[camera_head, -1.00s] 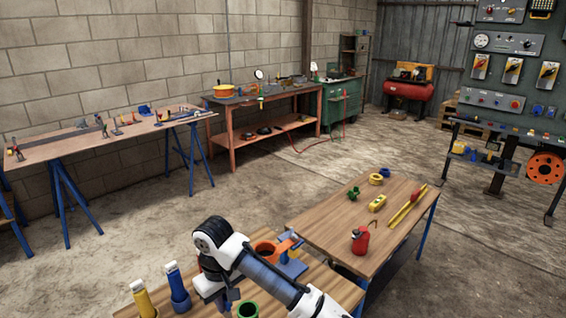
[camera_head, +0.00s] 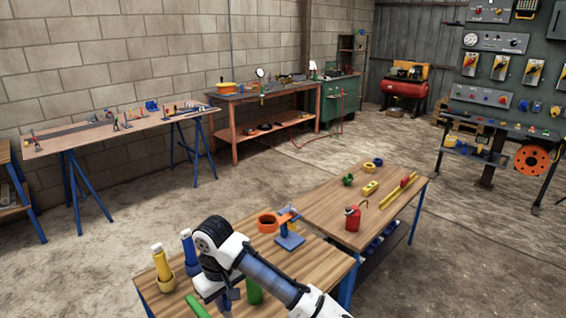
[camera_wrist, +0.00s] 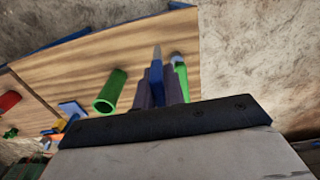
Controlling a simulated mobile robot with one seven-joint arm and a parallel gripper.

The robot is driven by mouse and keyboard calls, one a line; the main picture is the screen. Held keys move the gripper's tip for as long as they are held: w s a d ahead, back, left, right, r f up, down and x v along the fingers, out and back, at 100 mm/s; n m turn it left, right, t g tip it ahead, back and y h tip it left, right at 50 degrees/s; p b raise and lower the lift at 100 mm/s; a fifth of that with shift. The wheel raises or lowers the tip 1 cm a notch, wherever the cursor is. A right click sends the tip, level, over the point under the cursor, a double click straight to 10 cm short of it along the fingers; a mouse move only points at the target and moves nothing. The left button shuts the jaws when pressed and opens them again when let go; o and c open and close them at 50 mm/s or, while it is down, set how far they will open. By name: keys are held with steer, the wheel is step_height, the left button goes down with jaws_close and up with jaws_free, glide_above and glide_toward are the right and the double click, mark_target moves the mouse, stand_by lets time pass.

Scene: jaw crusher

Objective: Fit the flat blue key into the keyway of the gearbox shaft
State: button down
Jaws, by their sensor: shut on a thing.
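My gripper (camera_wrist: 160,92) is shut on a narrow blue piece (camera_wrist: 156,72) that points away from the wrist and has a greyish tip; I take it for the flat blue key. In the head view my gripper (camera_head: 225,298) hangs at the near edge of the wooden table (camera_head: 328,268), and a bit of blue shows at it. The held piece is small, and its full shape is hidden by the fingers. I cannot pick out the gearbox shaft or its keyway in either view.
The near table carries yellow (camera_head: 162,264) and blue (camera_head: 189,248) upright tools, a green cylinder (camera_head: 254,291), a green bar (camera_head: 197,306), an orange ring (camera_head: 268,223) and a blue stand (camera_head: 289,241). A red can (camera_head: 352,218) stands behind. Open floor lies beyond, before the wall benches.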

steer(key=shift+s+d+f+m, duration=0.25)
steer(key=shift+d+f, duration=0.1)
steer(key=shift+f, duration=0.2)
steer(key=shift+s+d+f+m, duration=0.2)
steer(key=shift+d+f, duration=0.15)
steer(key=shift+f, duration=0.15)
steer(key=w+d+f+m, duration=0.1)
steer(key=d+f+m, duration=0.3)
steer(key=f, duration=0.6)
steer(key=w+d+f+m, duration=0.1)
steer(key=d+f+m, duration=0.3)
steer(key=d+f, duration=0.4)
steer(key=shift+w+f, duration=0.3)
steer(key=shift+f, duration=1.15)
